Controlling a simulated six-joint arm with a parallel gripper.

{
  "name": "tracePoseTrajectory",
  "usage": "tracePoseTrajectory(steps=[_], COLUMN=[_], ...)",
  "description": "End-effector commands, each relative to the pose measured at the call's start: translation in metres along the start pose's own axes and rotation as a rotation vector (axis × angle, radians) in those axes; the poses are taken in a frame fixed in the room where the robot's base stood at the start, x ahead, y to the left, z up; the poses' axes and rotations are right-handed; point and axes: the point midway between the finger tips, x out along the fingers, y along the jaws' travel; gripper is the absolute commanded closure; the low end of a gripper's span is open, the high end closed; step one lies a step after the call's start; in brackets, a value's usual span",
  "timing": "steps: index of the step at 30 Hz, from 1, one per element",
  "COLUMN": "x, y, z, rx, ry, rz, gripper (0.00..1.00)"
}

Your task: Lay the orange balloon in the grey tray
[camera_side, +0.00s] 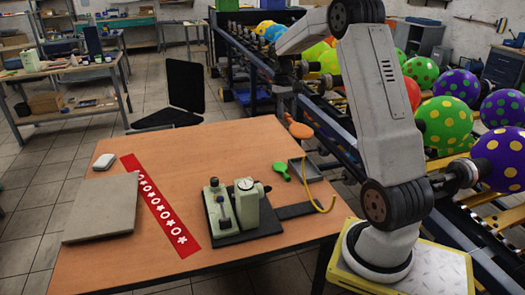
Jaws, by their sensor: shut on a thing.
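The orange balloon (299,130) is small and uninflated. It hangs at the lower end of my gripper (289,117), which is shut on it. The gripper's fingers are small and dark here, so their exact grip is hard to see. The grey tray (297,167) lies at the far right part of the orange table, nearer the camera than the balloon. The balloon is above and behind the tray in the picture, apart from it.
A green uninflated balloon (281,171) lies just left of the tray. A yellow hose (331,203) curves at the tray's right. A green printing device (236,205) stands in front. A red patterned strip (160,205) and grey slab (102,209) lie left. Behind is a rack of inflated balloons (444,121).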

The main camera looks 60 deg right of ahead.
Motion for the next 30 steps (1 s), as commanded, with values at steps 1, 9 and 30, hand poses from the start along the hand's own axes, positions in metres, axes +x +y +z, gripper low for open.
tracePoseTrajectory(steps=[1, 9, 30], x=[0.0, -0.003, -0.008], y=[0.004, 0.021, 0.067], z=[-0.003, -0.013, -0.037], rx=[0.067, 0.433, 1.349], ry=[0.0, 0.001, 0.006], rz=[-0.014, -0.088, -0.274], gripper=[1.0, 1.0, 1.0])
